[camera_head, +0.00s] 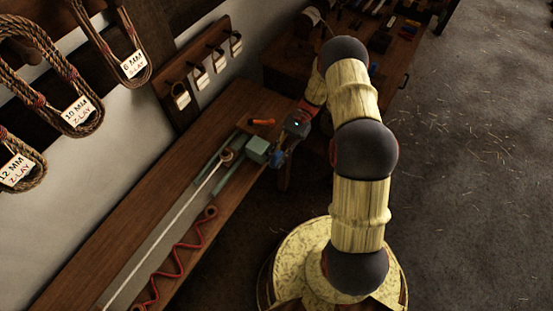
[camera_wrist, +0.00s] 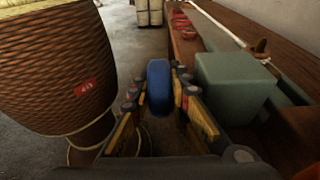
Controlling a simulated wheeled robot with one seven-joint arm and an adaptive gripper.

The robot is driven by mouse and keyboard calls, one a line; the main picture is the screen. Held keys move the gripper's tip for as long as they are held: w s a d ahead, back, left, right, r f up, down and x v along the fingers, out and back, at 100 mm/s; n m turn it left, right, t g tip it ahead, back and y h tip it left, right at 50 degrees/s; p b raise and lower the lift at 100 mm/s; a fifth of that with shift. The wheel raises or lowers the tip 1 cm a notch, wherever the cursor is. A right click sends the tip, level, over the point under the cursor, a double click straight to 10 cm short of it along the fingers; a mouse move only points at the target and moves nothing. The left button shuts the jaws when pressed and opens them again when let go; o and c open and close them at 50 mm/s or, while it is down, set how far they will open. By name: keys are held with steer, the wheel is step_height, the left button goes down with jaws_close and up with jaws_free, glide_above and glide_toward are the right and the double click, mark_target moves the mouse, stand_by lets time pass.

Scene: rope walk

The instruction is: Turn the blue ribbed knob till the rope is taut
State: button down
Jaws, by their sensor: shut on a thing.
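The blue ribbed knob (camera_wrist: 158,85) sits between the two fingers of my gripper (camera_wrist: 160,97) in the wrist view. The fingers are shut on it from both sides. In the head view the knob (camera_head: 278,158) shows as a small blue patch at the end of a green box (camera_head: 258,149), beside my gripper (camera_head: 284,150). The green box (camera_wrist: 233,85) stands right of the knob in the wrist view. The pale rope (camera_head: 165,232) runs along the bench from a small round fitting near the box. It looks straight in the head view; its tension is hard to judge.
A red wavy cord (camera_head: 176,262) and an orange object (camera_head: 262,122) lie on the wooden bench (camera_head: 185,150). A large wound rope reel (camera_wrist: 60,70) stands close left of my gripper. Rope coils with labels (camera_head: 78,112) hang on the wall. Another cluttered table (camera_head: 390,75) is behind.

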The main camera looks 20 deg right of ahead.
stand_by(0.5)
steer(key=c, duration=2)
jaws_free()
steer(key=shift+o, duration=0.2)
steer(key=shift+d, duration=0.1)
steer(key=v, duration=1.2)
steer(key=shift+f, duration=0.2)
